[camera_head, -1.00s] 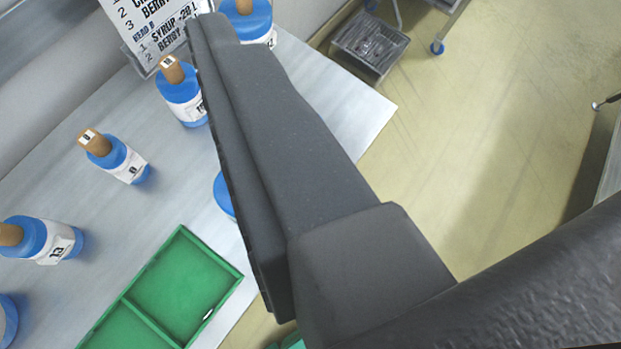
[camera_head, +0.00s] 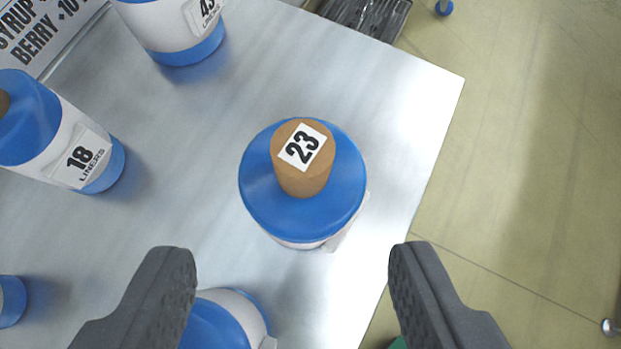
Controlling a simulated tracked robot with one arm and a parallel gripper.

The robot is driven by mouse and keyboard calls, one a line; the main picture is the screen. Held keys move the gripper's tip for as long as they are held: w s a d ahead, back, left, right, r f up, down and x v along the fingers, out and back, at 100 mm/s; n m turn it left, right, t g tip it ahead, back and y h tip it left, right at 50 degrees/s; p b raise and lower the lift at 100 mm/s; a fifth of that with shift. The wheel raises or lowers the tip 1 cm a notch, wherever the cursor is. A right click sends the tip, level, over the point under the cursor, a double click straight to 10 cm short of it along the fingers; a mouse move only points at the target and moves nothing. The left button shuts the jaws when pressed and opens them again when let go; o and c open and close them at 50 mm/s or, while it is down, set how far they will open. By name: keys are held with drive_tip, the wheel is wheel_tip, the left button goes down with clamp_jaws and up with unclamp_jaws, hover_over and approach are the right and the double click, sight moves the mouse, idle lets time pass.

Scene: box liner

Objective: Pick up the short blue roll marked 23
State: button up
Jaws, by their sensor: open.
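The short blue roll marked 23 (camera_head: 262,190) stands upright on the metal table, seen from above. It has a blue top, a brown core bearing the 23 tag, and a white label band low on its side. My gripper (camera_head: 292,265) is open, with one dark finger at the lower left and the other at the lower right. The roll is ahead of the fingers, in line with the gap between them. Nothing is held.
The roll marked 18 (camera_head: 45,135) stands at left and the roll marked 43 (camera_head: 170,30) at upper left. Another blue roll (camera_head: 225,318) is close by my left finger. The table (camera_head: 400,100) ends right of roll 23, with floor beyond. A sign (camera_head: 40,30) is at the top left.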

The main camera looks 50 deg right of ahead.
sight(298, 158)
drive_tip(key=x, duration=0.4)
drive_tip(key=shift+w+d+f, duration=0.15)
drive_tip(key=shift+w+f, duration=0.05)
drive_tip(key=shift+w, duration=0.1)
drive_tip(key=shift+d+r+p+x, duration=0.1)
drive_tip(key=shift+d+p+x, duration=0.05)
drive_tip(key=shift+x, duration=1.15)
drive_tip(key=shift+d+r+p+x, duration=0.1)
drive_tip(key=shift+r+p+x, duration=0.05)
drive_tip(key=shift+x, duration=1.2)
drive_tip(key=shift+w, duration=0.1)
clamp_jaws()
